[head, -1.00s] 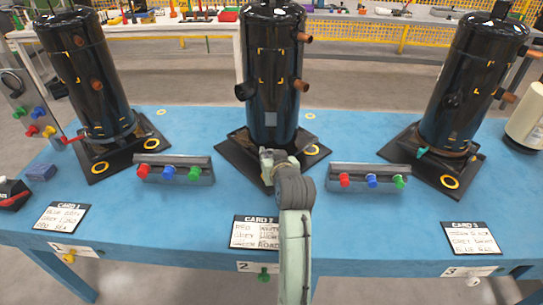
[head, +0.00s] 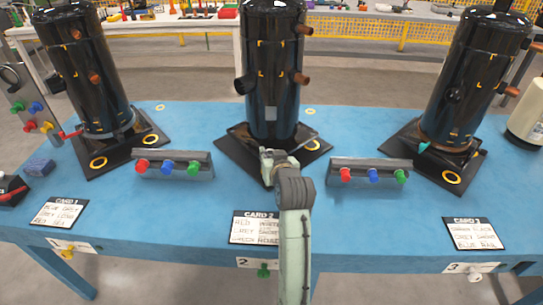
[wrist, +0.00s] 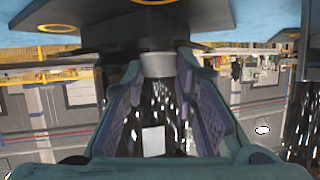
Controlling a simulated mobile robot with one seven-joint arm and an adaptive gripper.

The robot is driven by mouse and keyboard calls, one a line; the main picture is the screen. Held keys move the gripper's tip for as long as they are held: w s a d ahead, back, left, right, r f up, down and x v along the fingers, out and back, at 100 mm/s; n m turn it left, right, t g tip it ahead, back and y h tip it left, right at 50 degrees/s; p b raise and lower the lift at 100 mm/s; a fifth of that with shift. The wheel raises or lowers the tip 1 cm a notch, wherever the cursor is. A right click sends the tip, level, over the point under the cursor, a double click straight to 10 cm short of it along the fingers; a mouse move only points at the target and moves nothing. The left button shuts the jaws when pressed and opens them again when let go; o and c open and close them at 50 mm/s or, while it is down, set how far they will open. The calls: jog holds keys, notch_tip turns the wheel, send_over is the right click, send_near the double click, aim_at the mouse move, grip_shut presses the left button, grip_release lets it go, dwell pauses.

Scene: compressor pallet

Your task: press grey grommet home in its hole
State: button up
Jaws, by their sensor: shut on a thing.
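My gripper (head: 272,160) is at the front of the black base plate (head: 232,158) under the middle compressor (head: 271,85). In the wrist view my gripper (wrist: 158,75) is shut on a short grey cylinder, the grey grommet (wrist: 157,64), between its fingertips. The grommet's far end is close to the dark plate (wrist: 150,22); I cannot tell whether it touches. The hole is hidden behind the grommet and gripper. In the head view the grommet cannot be made out.
Compressors stand at left (head: 85,75) and right (head: 475,80) on black plates with yellow rings. Racks of red, blue and green plugs (head: 173,165) (head: 370,172) flank my arm. Cards lie along the blue table's front (head: 140,225).

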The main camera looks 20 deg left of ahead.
jog(key=shift+f, duration=0.25)
jog(key=o, duration=1)
jog(key=shift+c, duration=0.2)
jog(key=v, duration=1.2)
jog(key=shift+r, duration=0.15)
jog(key=shift+c, duration=0.4)
